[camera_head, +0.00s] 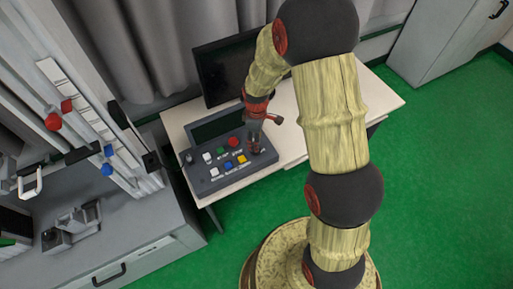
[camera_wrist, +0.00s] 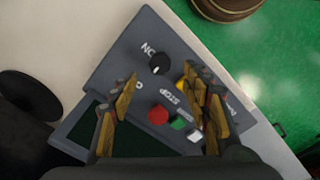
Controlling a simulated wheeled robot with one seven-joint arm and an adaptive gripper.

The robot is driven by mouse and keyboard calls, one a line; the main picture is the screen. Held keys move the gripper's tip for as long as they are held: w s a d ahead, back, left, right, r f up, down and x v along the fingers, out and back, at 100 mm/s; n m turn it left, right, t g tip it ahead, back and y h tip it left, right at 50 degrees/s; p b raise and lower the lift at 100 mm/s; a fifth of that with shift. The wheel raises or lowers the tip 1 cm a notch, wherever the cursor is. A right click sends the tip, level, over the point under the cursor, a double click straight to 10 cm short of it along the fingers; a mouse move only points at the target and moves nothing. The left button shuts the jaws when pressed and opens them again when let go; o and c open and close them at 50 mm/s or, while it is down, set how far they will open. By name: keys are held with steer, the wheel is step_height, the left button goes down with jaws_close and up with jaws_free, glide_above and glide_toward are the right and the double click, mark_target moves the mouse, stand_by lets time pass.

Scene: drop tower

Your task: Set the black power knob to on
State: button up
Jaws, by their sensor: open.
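The black power knob (camera_wrist: 159,64) shows in the wrist view on the grey control panel (camera_wrist: 118,62), beside a white "ON" label. A second label, partly hidden by a finger, is below it. A small pale mark shows on the knob's lower side; I cannot tell its setting for sure. My gripper (camera_wrist: 160,78) is open, with a yellowish finger on each side of the picture and the knob just beyond the gap between the tips. In the head view my gripper (camera_head: 256,147) is over the right end of the panel (camera_head: 206,183) and hides the knob.
A red button (camera_wrist: 157,114) marked STOP is close to the fingers. Green, white, blue and yellow buttons are also on the panel. A black monitor (camera_head: 224,70) stands behind on the white table (camera_head: 289,142). A grey cabinet with switches (camera_head: 110,225) is at the left.

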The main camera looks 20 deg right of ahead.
step_height(320, 180, down, 6)
steer(key=shift+f+b, duration=0.1)
steer(key=shift+b, duration=0.35)
steer(key=shift+c, duration=1.2)
steer(key=c, duration=0.9)
steer(key=shift+c, duration=0.2)
